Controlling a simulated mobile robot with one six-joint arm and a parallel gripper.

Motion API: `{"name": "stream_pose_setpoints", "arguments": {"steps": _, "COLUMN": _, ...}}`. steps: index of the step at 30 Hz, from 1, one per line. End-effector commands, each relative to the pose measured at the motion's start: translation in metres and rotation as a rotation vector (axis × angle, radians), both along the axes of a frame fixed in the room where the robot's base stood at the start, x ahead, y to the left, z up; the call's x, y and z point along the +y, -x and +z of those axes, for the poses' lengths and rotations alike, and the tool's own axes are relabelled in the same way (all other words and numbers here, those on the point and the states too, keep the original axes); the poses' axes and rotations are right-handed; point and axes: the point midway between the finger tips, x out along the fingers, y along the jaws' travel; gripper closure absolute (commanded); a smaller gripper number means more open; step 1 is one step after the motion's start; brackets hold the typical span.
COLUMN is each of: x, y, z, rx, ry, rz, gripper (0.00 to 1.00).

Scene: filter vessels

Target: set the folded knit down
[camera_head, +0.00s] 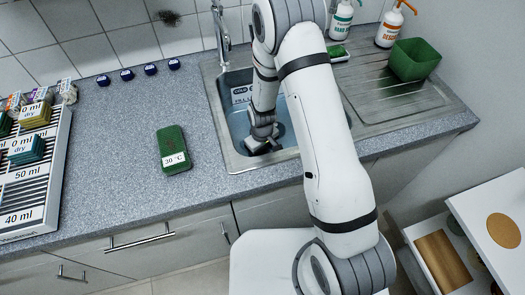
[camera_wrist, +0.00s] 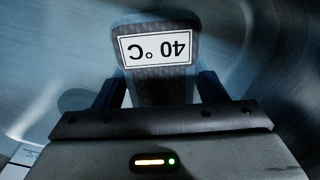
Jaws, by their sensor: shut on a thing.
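The folded knit (camera_wrist: 165,90) is dark grey with a white "40 °C" label that reads upside down in the wrist view. My gripper (camera_wrist: 160,88) is shut on it, one finger on each side. In the head view my gripper (camera_head: 262,142) points down inside the sink basin (camera_head: 232,112), near its front side. The knit is mostly hidden there by my arm. I cannot tell whether it touches the basin floor. A green folded piece (camera_head: 173,149) labelled "30 °C" lies on the counter left of the sink.
The grey counter (camera_head: 115,130) is clear around the green piece. A rack (camera_head: 50,190) marked in ml stands at the left. Several blue caps (camera_head: 127,75) line the back. The ribbed drainboard (camera_head: 385,98) at right holds a green bin (camera_head: 414,60); two bottles (camera_head: 388,25) stand behind.

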Motion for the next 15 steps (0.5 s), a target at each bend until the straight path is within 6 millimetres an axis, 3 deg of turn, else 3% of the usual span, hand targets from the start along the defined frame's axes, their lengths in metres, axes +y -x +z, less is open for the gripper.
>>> {"name": "stream_pose_setpoints", "arguments": {"steps": 11, "x": 0.0005, "y": 0.0000, "z": -0.0052, "rx": -0.001, "ry": -0.001, "rz": 0.001, "gripper": 0.59}}
{"name": "stream_pose_setpoints", "arguments": {"steps": 12, "x": 0.0006, "y": 0.0000, "z": -0.0037, "rx": -0.001, "ry": -0.001, "rz": 0.001, "gripper": 0.32}}
{"name": "stream_pose_setpoints", "arguments": {"steps": 15, "x": 0.0007, "y": 0.0001, "z": -0.0033, "rx": 0.000, "ry": 0.000, "rz": 0.001, "gripper": 0.24}}
